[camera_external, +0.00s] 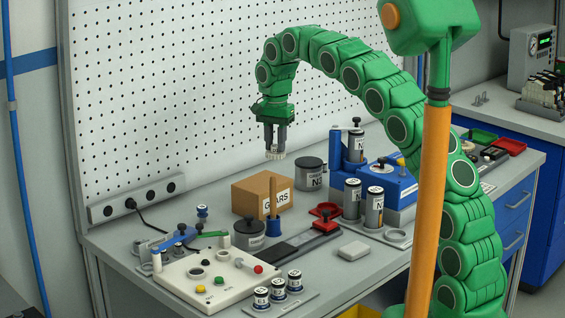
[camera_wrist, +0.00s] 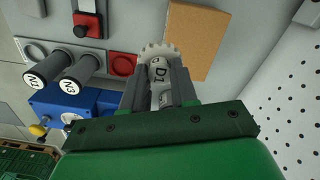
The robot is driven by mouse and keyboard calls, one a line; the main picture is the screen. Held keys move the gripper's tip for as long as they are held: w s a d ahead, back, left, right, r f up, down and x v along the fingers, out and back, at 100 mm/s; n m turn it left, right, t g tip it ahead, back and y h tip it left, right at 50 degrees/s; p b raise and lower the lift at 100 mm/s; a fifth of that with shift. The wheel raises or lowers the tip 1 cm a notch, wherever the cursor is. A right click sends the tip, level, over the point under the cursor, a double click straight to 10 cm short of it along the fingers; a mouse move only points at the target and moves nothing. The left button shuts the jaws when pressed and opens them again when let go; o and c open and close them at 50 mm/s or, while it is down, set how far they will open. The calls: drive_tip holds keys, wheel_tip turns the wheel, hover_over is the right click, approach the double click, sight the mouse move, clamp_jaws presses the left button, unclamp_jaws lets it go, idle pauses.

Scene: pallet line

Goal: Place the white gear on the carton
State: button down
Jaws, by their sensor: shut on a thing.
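The white gear (camera_external: 275,155) is a pale toothed disc held at the tips of my gripper (camera_external: 275,144), high above the bench. My gripper points down and is shut on the gear. In the wrist view the toothed rim (camera_wrist: 153,50) shows at the ends of the fingers (camera_wrist: 160,82), with a white marked part between them. The carton (camera_external: 250,197) is a brown box labelled GEARS on the bench, below the gear in the external view. In the wrist view its plain brown top (camera_wrist: 198,38) lies right of the gear, apart from it.
The pegboard (camera_external: 190,90) rises behind the bench.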

drive_tip(key=shift+w+a+f, duration=0.4)
drive_tip(key=shift+w+a, duration=0.05)
drive_tip(key=shift+w, duration=0.2)
drive_tip(key=shift+w+a+f, duration=0.45)
drive_tip(key=shift+w+f, duration=0.2)
drive_tip(key=shift+f, duration=0.3)
drive_tip(key=shift+w+a+f, duration=0.5)
drive_tip(key=shift+w+f, duration=0.2)
drive_tip(key=shift+f, duration=0.2)
drive_tip(key=shift+w+a+f, duration=0.45)
drive_tip(key=shift+w+f, duration=0.2)
drive_tip(key=shift+f, duration=0.3)
drive_tip(key=shift+w+a+f, duration=0.1)
drive_tip(key=shift+w+f, duration=0.05)
drive_tip(key=shift+f, duration=1.55)
drive_tip(key=shift+f, duration=0.1)
drive_tip(key=c, duration=0.9)
unclamp_jaws()
